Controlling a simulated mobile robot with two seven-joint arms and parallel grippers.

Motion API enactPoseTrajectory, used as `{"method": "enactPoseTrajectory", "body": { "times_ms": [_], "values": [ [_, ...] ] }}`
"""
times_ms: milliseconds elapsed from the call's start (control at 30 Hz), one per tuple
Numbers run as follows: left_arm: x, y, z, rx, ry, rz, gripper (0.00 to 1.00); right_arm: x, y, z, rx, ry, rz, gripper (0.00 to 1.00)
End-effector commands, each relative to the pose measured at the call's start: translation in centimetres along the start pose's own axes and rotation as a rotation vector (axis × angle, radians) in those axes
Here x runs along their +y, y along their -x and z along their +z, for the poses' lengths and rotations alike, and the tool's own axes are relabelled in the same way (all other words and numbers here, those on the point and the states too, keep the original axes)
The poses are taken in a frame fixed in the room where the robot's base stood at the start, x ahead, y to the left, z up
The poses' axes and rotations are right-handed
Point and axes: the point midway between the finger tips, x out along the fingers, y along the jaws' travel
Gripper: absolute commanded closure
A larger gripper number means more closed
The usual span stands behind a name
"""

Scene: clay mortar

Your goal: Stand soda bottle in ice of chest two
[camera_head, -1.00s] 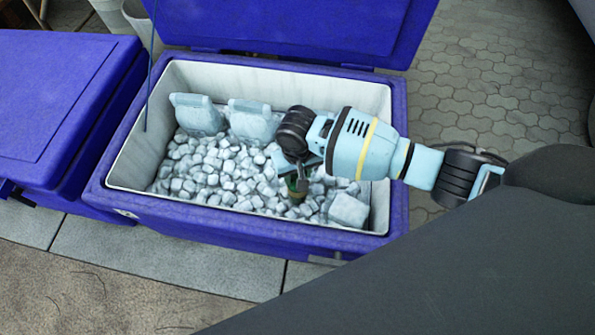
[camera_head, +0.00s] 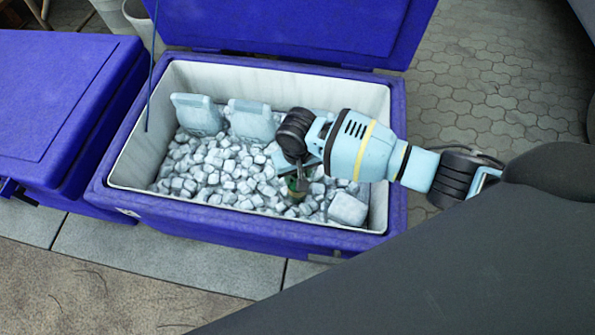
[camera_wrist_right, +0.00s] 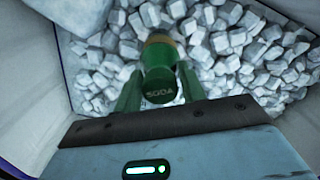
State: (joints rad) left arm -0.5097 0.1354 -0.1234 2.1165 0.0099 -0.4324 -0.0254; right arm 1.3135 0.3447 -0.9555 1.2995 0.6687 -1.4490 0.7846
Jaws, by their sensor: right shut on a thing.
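The open blue chest (camera_head: 240,222) has a white inside and is filled with ice cubes (camera_head: 210,175). My right gripper (camera_head: 300,185) reaches down into it from the right, low over the ice in the right half. It is shut on the green soda bottle (camera_wrist_right: 160,75), whose cap marked SODA faces the wrist camera between the two green-tinted fingers (camera_wrist_right: 162,92). In the head view only a little of the bottle (camera_head: 292,184) shows under the gripper. The bottle looks roughly upright, its lower end at the ice; how deep it sits I cannot tell. My left gripper is not in view.
Two pale ice packs (camera_head: 200,114) stand at the chest's back wall. A large ice block (camera_head: 347,210) lies in the front right corner, close to my gripper. The chest's lid (camera_head: 300,25) is raised behind. A closed blue chest (camera_head: 60,95) stands at the left.

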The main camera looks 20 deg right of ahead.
Motion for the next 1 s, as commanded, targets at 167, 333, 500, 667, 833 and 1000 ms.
{"method": "enactPoseTrajectory", "body": {
  "times_ms": [167,333,500,667,833,1000],
  "values": [
    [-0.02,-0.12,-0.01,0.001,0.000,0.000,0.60,-0.04,-0.30,-0.04,0.001,0.000,-0.001,0.82],
    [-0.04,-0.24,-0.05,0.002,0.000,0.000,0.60,-0.05,-0.58,-0.04,0.001,0.000,-0.001,0.82],
    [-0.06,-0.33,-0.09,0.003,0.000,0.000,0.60,-0.07,-0.79,-0.05,0.002,0.000,-0.002,0.57],
    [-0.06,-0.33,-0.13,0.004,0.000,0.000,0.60,-0.05,-0.77,-0.04,0.001,0.000,-0.001,0.36],
    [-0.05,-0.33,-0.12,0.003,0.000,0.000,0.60,-0.03,-0.79,-0.02,0.001,0.000,-0.001,0.34],
    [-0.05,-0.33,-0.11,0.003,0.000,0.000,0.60,0.01,-0.85,0.03,-0.001,0.000,0.000,0.17]
  ]
}}
